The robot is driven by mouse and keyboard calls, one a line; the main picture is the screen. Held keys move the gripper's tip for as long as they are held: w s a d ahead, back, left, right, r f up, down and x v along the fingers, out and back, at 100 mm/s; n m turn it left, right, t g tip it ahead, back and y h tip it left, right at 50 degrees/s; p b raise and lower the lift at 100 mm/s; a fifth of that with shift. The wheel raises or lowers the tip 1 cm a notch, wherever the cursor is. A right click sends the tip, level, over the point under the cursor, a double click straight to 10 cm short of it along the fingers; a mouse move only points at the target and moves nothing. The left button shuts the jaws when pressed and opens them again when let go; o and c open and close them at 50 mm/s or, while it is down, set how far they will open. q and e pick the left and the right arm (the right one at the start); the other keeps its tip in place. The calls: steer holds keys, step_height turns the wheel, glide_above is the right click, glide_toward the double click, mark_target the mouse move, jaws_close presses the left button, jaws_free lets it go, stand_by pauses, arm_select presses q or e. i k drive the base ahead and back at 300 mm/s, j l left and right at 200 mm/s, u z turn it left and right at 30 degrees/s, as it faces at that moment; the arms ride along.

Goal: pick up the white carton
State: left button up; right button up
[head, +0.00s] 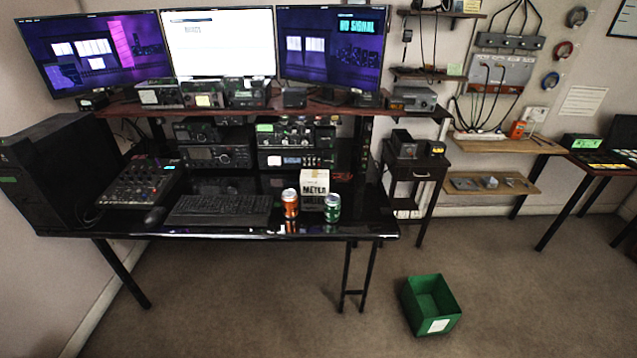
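A white carton (314,181) with dark lettering stands upright on the glossy black desk (237,232), near its right end. An orange can (290,203) stands in front of it to the left, and a green can (332,207) stands in front of it to the right. The two cans partly cover the carton's lower corners. Neither of my grippers shows in the head view.
A keyboard (220,209), a mouse (155,216) and a mixer (142,180) lie left of the cans. Radios and a monitor shelf (240,108) rise behind. A green open bin (431,304) stands on the floor (250,300), which is otherwise largely clear.

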mark_target(313, 182)
steer(key=i+j+z, duration=0.1)
steer(key=i, duration=0.35)
steer(key=i+j, duration=0.3)
steer(key=i, duration=0.15)
steer(key=i+j+z, duration=0.15)
steer(key=i, duration=0.3)
steer(key=i+j, duration=0.3)
steer(key=i+z, duration=0.05)
steer(key=i, duration=0.05)
